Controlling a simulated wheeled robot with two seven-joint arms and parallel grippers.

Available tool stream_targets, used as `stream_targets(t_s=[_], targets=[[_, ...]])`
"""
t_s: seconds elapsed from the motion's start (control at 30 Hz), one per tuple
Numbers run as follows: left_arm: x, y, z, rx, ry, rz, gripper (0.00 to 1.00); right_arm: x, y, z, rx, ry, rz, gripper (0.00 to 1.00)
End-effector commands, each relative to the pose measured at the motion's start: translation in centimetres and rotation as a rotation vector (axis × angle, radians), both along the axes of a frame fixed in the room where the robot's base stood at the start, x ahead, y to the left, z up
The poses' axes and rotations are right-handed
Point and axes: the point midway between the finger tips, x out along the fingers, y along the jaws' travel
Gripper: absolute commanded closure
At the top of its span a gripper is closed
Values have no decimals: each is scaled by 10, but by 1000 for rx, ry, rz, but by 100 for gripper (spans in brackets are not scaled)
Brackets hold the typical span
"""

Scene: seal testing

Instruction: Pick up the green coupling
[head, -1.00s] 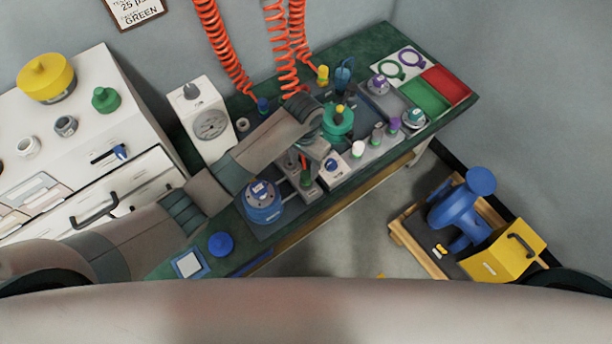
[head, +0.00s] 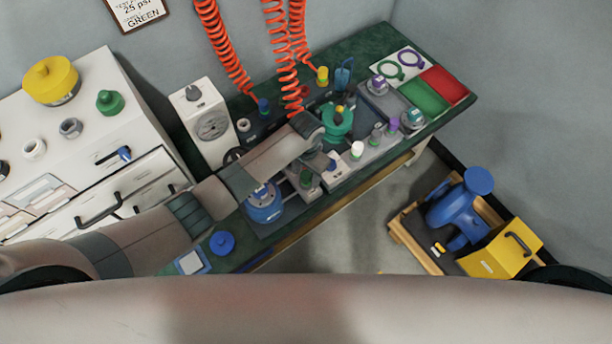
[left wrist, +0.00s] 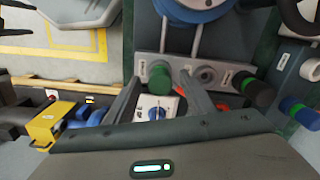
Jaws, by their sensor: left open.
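The green coupling (left wrist: 158,78) stands in a grey labelled rack (left wrist: 180,66) on the bench, beside an empty round socket. A green piece in the head view (head: 307,179) appears to be the same coupling. My left gripper (left wrist: 160,84) is open above the rack, with its fingers spread and the coupling showing between their tips. I cannot tell how far below the tips it is. In the head view my left forearm and hand hide part of the bench around the rack. My right gripper is not in view.
A blue-topped flanged unit (head: 263,208) stands left of the rack. A white box with a blue knob (left wrist: 157,108) is close by the fingers. A dark green-banded coupling (left wrist: 251,90) and a blue one (left wrist: 298,113) are to the right. Orange coiled hoses (head: 283,60) hang behind.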

Motion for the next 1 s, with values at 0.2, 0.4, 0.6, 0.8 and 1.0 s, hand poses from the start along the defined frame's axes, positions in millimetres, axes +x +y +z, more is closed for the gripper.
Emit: stream_targets(t_s=[0.2,0.4,0.6,0.8,1.0], targets=[[0,0,-2,-1,-1,0,50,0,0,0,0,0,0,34],[0,0,-1,-1,-1,0,50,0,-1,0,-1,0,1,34],[0,0,-1,0,0,0,79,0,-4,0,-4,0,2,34],[0,0,-1,0,-1,0,97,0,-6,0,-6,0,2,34],[1,0,0,0,-1,0,97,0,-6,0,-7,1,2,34]])
